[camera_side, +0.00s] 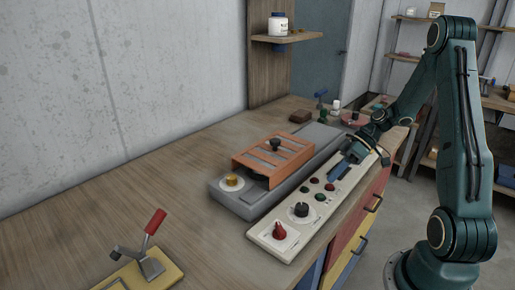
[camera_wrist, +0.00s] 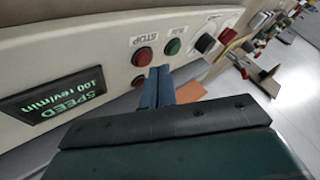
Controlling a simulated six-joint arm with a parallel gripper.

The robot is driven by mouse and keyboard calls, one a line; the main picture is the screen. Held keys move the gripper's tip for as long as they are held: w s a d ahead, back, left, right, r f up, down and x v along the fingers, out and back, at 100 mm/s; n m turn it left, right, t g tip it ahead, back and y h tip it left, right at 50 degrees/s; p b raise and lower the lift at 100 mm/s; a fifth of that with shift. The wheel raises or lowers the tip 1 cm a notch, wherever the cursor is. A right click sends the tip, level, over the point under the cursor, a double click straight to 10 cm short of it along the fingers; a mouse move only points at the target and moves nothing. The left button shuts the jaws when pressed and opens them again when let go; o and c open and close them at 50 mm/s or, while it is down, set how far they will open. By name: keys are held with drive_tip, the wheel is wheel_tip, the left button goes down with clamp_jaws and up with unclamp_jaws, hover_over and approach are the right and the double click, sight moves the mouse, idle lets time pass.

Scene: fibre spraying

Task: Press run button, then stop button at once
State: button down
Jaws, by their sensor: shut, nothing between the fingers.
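The cream control panel (camera_side: 268,240) lies on the bench, with red and green buttons near its middle. In the wrist view the green button under the RUN label (camera_wrist: 173,46) and the red button under the STOP label (camera_wrist: 144,57) are both uncovered. Another red button (camera_wrist: 138,80) is partly hidden beside my fingers. My gripper (camera_wrist: 159,72) is shut and empty, its blue fingertips just short of the labelled buttons in the picture. In the side view my gripper (camera_side: 333,177) points down at the panel by the buttons. I cannot tell whether it touches anything.
A display (camera_wrist: 55,97) reads SPEED 100 rev/min. A black knob (camera_side: 301,210) and a red knob (camera_side: 280,232) stand on the panel's near end. A grey machine with an orange slotted cover (camera_side: 268,158) lies alongside. A red-handled lever (camera_side: 153,225) stands at front left.

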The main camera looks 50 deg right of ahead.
sight(332, 185)
drive_tip(key=shift+r, duration=0.2)
idle(0.3)
drive_tip(key=shift+r, duration=2.45)
drive_tip(key=shift+w+a+r, duration=0.1)
drive_tip(key=shift+a+r, duration=0.15)
drive_tip(key=shift+a, duration=0.1)
drive_tip(key=s+a+r+m+g+h, duration=0.1)
drive_tip(key=s+a+r+h, duration=0.1)
drive_tip(key=a+r+h, duration=0.55)
drive_tip(key=s+a+r+m+t, duration=0.2)
drive_tip(key=s+a+r+m, duration=0.1)
drive_tip(key=s+a+r, duration=0.3)
drive_tip(key=shift+s+a+t+h, duration=0.45)
drive_tip(key=shift+s+a, duration=0.95)
drive_tip(key=shift+s, duration=1)
drive_tip(key=shift+r, duration=0.1)
